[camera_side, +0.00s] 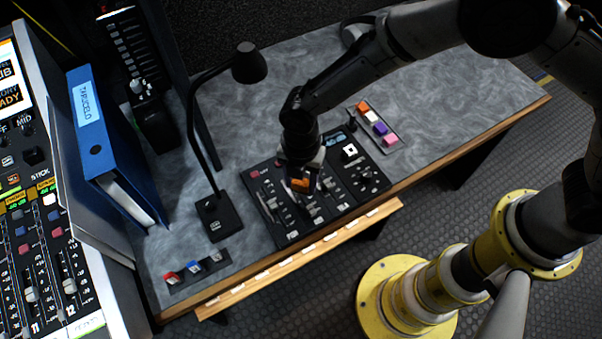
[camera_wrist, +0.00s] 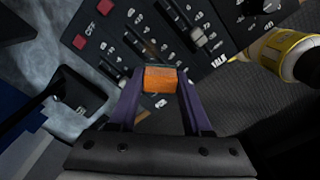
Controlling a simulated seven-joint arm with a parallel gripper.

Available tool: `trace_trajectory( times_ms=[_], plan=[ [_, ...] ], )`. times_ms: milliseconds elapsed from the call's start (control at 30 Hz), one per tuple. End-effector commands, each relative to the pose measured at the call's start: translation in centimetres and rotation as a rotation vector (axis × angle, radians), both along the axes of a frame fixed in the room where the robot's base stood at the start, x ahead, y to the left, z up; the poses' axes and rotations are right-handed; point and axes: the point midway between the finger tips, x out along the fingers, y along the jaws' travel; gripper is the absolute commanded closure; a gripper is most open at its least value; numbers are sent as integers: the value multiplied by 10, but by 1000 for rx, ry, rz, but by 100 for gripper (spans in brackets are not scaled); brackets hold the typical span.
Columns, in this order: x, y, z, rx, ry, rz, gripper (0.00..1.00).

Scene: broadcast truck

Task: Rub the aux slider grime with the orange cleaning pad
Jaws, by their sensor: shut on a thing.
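My gripper (camera_wrist: 159,88) is shut on the orange cleaning pad (camera_wrist: 160,79), which sits between the two purple-grey fingertips. In the side view my gripper (camera_side: 302,178) is over the left half of the black control panel (camera_side: 284,222), with the held pad (camera_side: 301,185) showing orange. In the wrist view the panel (camera_wrist: 112,22) lies beyond the pad. A faint brownish patch (camera_wrist: 151,46) shows on a slider track just past the pad; it may be the grime. The aux label is too small to read. I cannot tell whether the pad touches the panel.
A holder (camera_side: 391,148) with orange, white, purple and pink blocks lies right of the panel. A black desk lamp (camera_side: 220,217) stands to the left. A strip with small red, blue and grey pieces (camera_side: 196,270) lies at front left. A blue binder (camera_side: 100,140) stands far left.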

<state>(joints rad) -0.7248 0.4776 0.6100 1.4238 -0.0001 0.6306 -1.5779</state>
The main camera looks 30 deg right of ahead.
Motion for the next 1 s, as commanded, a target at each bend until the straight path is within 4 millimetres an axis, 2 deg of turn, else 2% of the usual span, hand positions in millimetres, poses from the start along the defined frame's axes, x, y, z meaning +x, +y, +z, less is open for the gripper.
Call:
trace_trajectory(
  times_ms=[367, 433, 467, 500, 867, 1000],
  plan=[
    [0, 0, -35, -1, 1, 0, 96],
    [-1, -1, -47, -2, 2, 0, 96],
    [4, 0, -47, 1, -1, -1, 95],
    [8, 0, -45, 1, -1, -2, 100],
    [40, 0, -48, 0, 0, -2, 100],
    [27, 0, -48, -1, 1, 2, 100]
  ],
)
